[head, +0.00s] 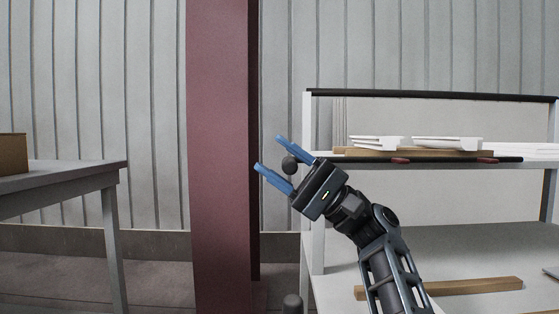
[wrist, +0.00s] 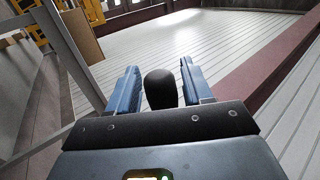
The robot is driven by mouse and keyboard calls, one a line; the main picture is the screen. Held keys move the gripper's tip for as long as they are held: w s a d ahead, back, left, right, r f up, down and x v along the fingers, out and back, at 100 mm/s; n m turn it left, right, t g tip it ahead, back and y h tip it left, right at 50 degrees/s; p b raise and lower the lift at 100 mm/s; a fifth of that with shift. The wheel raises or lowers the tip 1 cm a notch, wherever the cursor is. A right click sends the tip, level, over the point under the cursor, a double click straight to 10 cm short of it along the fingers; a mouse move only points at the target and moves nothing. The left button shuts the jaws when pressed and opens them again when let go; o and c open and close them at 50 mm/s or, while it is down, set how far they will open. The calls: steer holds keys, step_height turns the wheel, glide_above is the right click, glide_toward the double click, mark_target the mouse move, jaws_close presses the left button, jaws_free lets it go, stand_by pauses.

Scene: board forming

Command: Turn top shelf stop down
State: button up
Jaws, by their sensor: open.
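The shelf rack stands at the right in the head view. Two dark red stops, a left one (head: 400,160) and a right one (head: 487,159), sit on the front edge of its upper shelf board (head: 340,160). They look long and flat along the edge; their exact turn is too small to tell. My gripper (head: 268,152) is open, left of the rack and apart from both stops, with its blue fingers pointing up and left. In the wrist view, my gripper (wrist: 162,72) has a dark rounded knob between its fingers; I cannot tell whether it is part of the gripper. No stop is recognisable there.
White trays (head: 447,143) lie on the upper shelf behind the stops. A wooden bar (head: 470,286) lies on the lower shelf. A dark red column (head: 220,150) stands close left of my gripper. A grey table (head: 60,180) with a brown box (head: 12,154) stands far left.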

steer(key=shift+d+f, duration=0.15)
steer(key=shift+d, duration=0.25)
steer(key=d+p, duration=0.4)
steer(key=d, duration=0.8)
steer(key=shift+f, duration=0.2)
steer(key=shift+d, duration=0.1)
steer(key=shift+c, duration=0.2)
